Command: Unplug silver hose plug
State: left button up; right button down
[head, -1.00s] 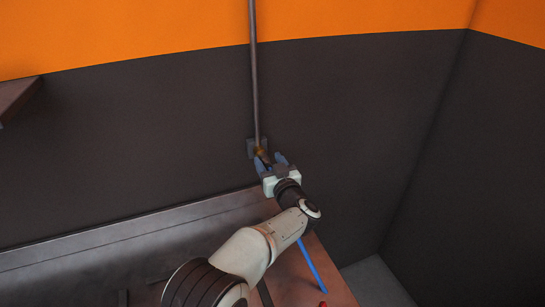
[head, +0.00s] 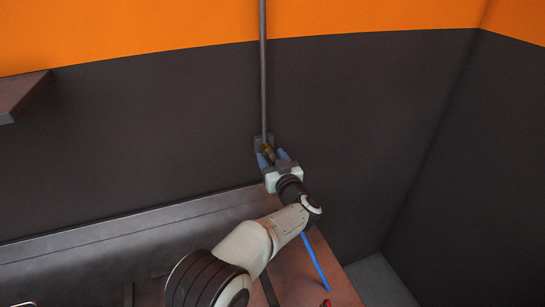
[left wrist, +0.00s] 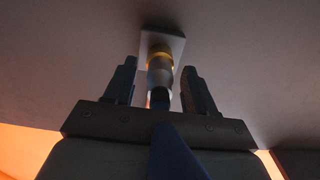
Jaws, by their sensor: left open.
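The silver hose plug (left wrist: 160,76) sits below a brass-coloured fitting (left wrist: 160,54) on a wall plate (left wrist: 170,43) in the left wrist view. A blue hose (left wrist: 170,150) runs from the plug's lower end toward the camera. My left gripper (left wrist: 157,78) is open, with one finger on each side of the plug and visible gaps between. In the head view, my left gripper (head: 273,160) is at the wall fitting, below the vertical pipe, and its fingers partly hide the plug. My right gripper is out of view.
A grey pipe (head: 263,80) runs down the dark wall (head: 150,130) to the fitting. A bench (head: 110,240) stands below, with the blue hose hanging past its right part. A shelf (head: 22,95) juts out at left. The wall right of the fitting is clear.

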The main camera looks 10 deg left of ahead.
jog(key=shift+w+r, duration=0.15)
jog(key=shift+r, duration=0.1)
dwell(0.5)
